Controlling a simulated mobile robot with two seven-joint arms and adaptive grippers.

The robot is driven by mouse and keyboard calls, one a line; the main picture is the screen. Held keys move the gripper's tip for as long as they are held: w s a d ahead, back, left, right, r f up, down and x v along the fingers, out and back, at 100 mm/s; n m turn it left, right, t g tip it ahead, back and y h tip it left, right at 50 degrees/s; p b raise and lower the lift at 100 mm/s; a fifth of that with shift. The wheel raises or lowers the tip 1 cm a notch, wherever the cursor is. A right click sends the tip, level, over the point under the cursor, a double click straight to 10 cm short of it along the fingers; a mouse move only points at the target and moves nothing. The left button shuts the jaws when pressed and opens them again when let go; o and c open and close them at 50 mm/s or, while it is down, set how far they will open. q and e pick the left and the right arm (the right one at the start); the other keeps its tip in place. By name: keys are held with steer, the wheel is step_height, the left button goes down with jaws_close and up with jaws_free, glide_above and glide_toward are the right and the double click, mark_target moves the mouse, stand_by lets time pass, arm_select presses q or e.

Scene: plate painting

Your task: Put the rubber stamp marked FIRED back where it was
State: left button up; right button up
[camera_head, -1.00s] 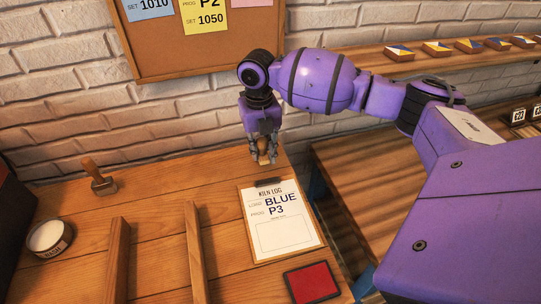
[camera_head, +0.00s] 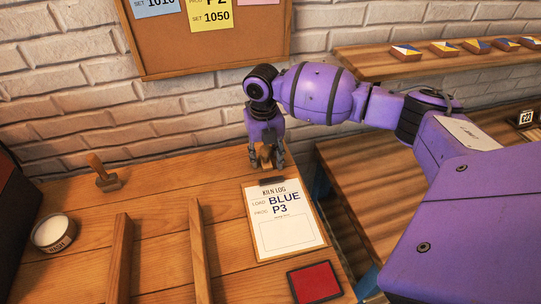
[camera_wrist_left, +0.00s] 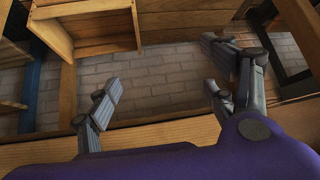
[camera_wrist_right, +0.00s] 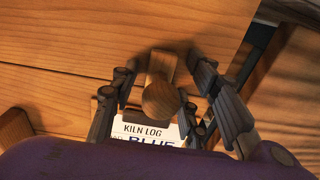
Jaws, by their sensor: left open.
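A wooden-handled stamp (camera_head: 267,153) is between the fingers of my right gripper (camera_head: 267,160), at the table's back edge behind the kiln log. In the right wrist view the stamp's round handle (camera_wrist_right: 160,100) points at the camera, with gaps to the fingers on both sides; my right gripper (camera_wrist_right: 162,100) is open around it. The stamp seems to stand on the table; its marking is hidden. A second wooden-handled stamp (camera_head: 104,177) stands at the back left, its marking not readable. My left gripper (camera_wrist_left: 163,98) is open and empty in the left wrist view, outside the head view.
The kiln log clipboard (camera_head: 264,245), reading BLUE P3, lies in front of my right gripper. A red ink pad (camera_head: 315,282) is at the front right. A round tin (camera_head: 53,233) and two wooden rails (camera_head: 201,250) are to the left. A pinboard (camera_head: 160,66) hangs behind.

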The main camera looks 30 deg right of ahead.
mark_target(264, 147)
step_height(264, 147, up, 12)
steer(key=shift+a+r, duration=0.15)
steer(key=shift+r, duration=0.1)
stand_by(0.4)
